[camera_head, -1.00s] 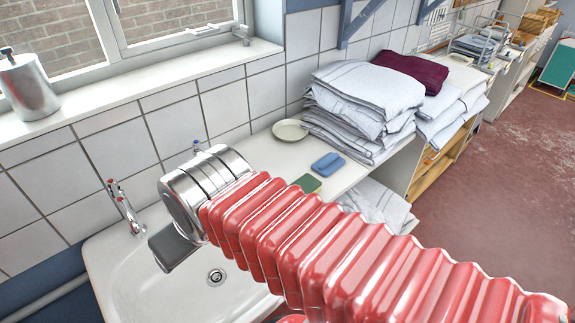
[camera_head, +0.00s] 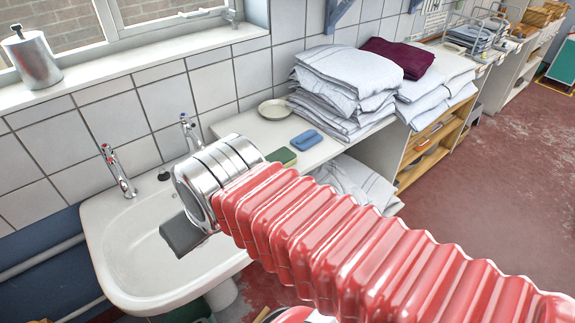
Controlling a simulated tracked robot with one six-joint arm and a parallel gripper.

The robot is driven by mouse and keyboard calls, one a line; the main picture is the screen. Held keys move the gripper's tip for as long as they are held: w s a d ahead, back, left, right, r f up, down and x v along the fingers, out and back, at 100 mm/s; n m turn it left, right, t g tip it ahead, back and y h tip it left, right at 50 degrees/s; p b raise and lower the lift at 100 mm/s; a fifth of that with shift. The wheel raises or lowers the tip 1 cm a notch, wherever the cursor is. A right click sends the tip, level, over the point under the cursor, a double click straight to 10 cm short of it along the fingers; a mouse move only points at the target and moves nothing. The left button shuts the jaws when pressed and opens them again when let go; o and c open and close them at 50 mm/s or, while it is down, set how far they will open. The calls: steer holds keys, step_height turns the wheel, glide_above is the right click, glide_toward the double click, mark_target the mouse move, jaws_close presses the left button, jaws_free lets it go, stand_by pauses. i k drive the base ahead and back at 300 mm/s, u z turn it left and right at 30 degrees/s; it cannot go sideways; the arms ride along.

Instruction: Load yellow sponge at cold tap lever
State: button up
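A green-topped sponge (camera_head: 282,156) with a thin yellowish edge lies on the white counter, just right of my wrist. It is the only sponge with yellow showing. The tap with a blue mark (camera_head: 188,131) stands at the sink's back, left of my metal wrist. A second tap with a red mark (camera_head: 118,171) stands further left. My gripper (camera_head: 183,234) is a dark grey piece below the wrist, over the white sink (camera_head: 135,262). Only one side of it shows, so its opening and anything between its fingers are hidden. It is apart from the sponge.
A blue sponge or cloth (camera_head: 306,139) and a cream dish (camera_head: 273,109) lie on the counter (camera_head: 238,130). Stacks of folded white linen (camera_head: 345,85) and a maroon cloth (camera_head: 398,56) stand to the right. Open red floor (camera_head: 480,190) lies at the right.

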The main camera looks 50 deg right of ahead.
mark_target(184, 117)
steer(key=z, duration=1.3)
steer(key=i, duration=0.4)
steer(key=u, duration=0.05)
